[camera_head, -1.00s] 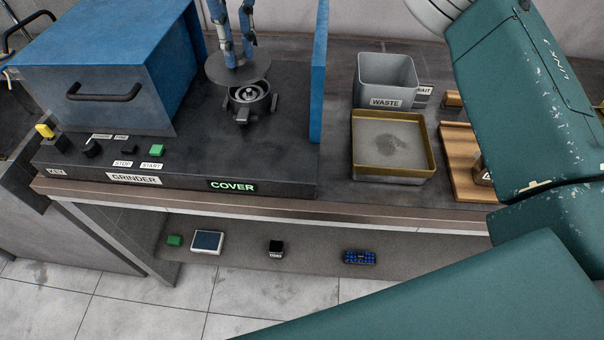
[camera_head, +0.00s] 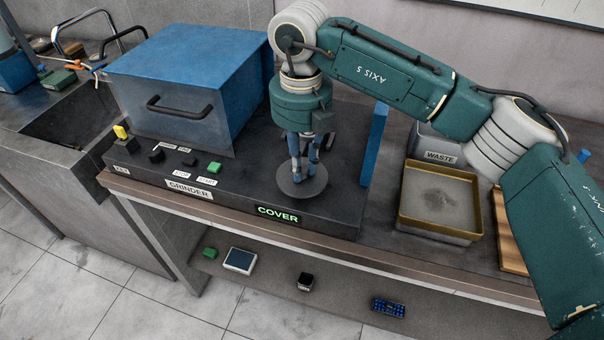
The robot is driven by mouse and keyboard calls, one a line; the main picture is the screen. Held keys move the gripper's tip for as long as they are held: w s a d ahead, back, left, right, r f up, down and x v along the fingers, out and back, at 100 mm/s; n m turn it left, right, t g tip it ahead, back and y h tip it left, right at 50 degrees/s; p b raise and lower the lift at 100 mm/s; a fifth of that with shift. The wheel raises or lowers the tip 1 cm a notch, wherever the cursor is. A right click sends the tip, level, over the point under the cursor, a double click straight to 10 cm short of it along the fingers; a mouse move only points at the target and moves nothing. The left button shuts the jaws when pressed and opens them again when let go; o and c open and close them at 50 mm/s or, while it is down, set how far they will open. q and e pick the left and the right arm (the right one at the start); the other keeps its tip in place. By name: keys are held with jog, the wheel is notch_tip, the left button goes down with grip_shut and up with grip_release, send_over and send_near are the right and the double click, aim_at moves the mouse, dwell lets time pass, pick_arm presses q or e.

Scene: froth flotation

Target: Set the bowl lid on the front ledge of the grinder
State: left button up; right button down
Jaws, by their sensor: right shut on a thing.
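The bowl lid, a flat grey disc (camera_head: 291,191), is at the front right of the grinder's dark top, just behind the green COVER label (camera_head: 279,215). My right gripper (camera_head: 303,175) points straight down and is shut on the lid's middle from above. The lid looks level; I cannot tell whether it touches the ledge or hovers just over it. The grinder (camera_head: 240,195) has a blue housing (camera_head: 190,75) at its left. Its bowl is hidden behind my right arm and gripper. My left gripper is not in view.
A blue upright panel (camera_head: 375,143) stands right of the lid. A yellow-rimmed tray (camera_head: 440,237) and the grey WASTE bin (camera_head: 437,145) are farther right. The grinder's knobs and green button (camera_head: 214,167) lie left of the lid. Small items lie on the lower shelf (camera_head: 260,285).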

notch_tip(320, 180, down, 4)
jog(key=shift+f+p, duration=0.2)
jog(key=shift+p, duration=0.35)
jog(key=shift+f, duration=0.1)
jog(key=c, duration=1.6)
grip_release()
jog(key=shift+c, duration=0.2)
notch_tip(320, 180, up, 11)
jog(key=b, duration=0.3)
jog(key=shift+s, duration=0.1)
jog(key=shift+r+b, duration=0.3)
jog(key=shift+r, duration=0.35)
